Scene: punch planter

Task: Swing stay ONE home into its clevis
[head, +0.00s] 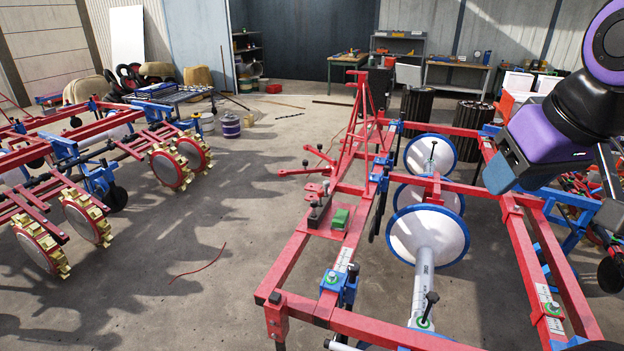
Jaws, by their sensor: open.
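The red planter frame (281,263) fills the middle and right of the head view. A red upright tower (362,108) stands on its far part. Red bars with dark ends (318,153) stick out left from near the tower's foot. I cannot tell which part is stay ONE, and no clevis can be made out at this size. My purple and black arm hangs in from the upper right; I cannot make out my gripper's fingers.
White discs with blue rims (418,237) stand inside the frame. Another red implement with yellow-toothed wheels (88,218) stands left. Open concrete floor lies between them. Workbenches (459,72) line the back wall.

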